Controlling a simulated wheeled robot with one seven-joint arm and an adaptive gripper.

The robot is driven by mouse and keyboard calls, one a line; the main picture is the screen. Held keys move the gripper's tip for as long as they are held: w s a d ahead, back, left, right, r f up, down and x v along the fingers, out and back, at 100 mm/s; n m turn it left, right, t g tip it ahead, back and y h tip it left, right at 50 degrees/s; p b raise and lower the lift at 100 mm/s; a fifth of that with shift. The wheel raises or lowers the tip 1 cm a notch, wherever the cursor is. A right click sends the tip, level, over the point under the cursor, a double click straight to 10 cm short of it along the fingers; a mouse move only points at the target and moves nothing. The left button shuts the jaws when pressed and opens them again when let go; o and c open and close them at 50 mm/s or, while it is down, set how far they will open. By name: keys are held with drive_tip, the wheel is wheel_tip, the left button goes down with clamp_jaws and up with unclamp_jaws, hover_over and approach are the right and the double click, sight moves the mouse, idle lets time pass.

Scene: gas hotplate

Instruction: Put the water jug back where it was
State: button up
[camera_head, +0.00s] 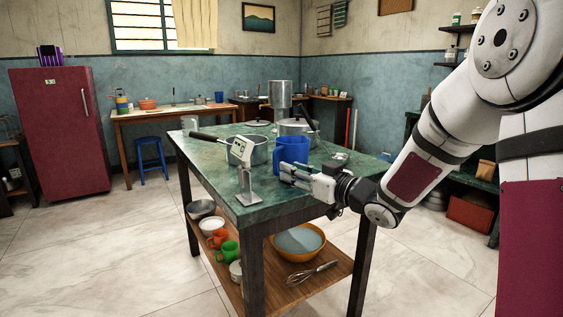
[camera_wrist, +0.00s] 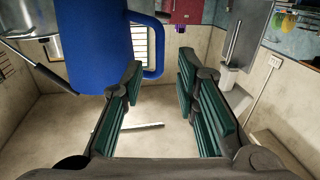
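The blue water jug (camera_head: 291,153) stands upright on the green tabletop (camera_head: 225,187), near its right front part. My gripper (camera_head: 292,174) is beside the jug at its lower right, at the table's front edge. In the wrist view the jug (camera_wrist: 95,45) fills the upper left, with its handle (camera_wrist: 159,45) pointing right. The handle appears just beyond the tips of my open gripper (camera_wrist: 160,72). The two green-padded fingers are well apart with nothing held between them. I cannot tell whether a finger touches the jug.
A grey saucepan (camera_head: 262,152) with a long dark handle is just left of the jug. A metal stand with a small panel (camera_head: 243,153) is at the front left. A lower shelf holds an orange bowl (camera_head: 299,257).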

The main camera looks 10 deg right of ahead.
drive_tip(key=shift+p+v, duration=0.4)
drive_tip(key=shift+v, duration=1.95)
drive_tip(key=s+d+f+m+g+h, duration=0.1)
drive_tip(key=s+d+m+g+h, duration=0.2)
drive_tip(key=s+h, duration=0.35)
drive_tip(key=s+d+m+g+h, duration=0.2)
drive_tip(key=s+m+g+h, duration=0.1)
drive_tip(key=s+h, duration=0.4)
drive_tip(key=s+a+f+g+y, duration=0.1)
drive_tip(key=s+a+g, duration=0.1)
drive_tip(key=s, duration=0.8)
drive_tip(key=s+a+f+g+y, duration=0.2)
drive_tip(key=s+a+g, duration=0.1)
drive_tip(key=s, duration=0.7)
drive_tip(key=s+a+f+g+y, duration=0.1)
drive_tip(key=s+a+g, duration=0.2)
drive_tip(key=s, duration=0.7)
drive_tip(key=shift+s+a+m+g, duration=0.2)
drive_tip(key=shift+s+m+g, duration=0.15)
drive_tip(key=shift+g, duration=0.35)
drive_tip(key=shift+f+y, duration=0.15)
drive_tip(key=shift+y, duration=0.1)
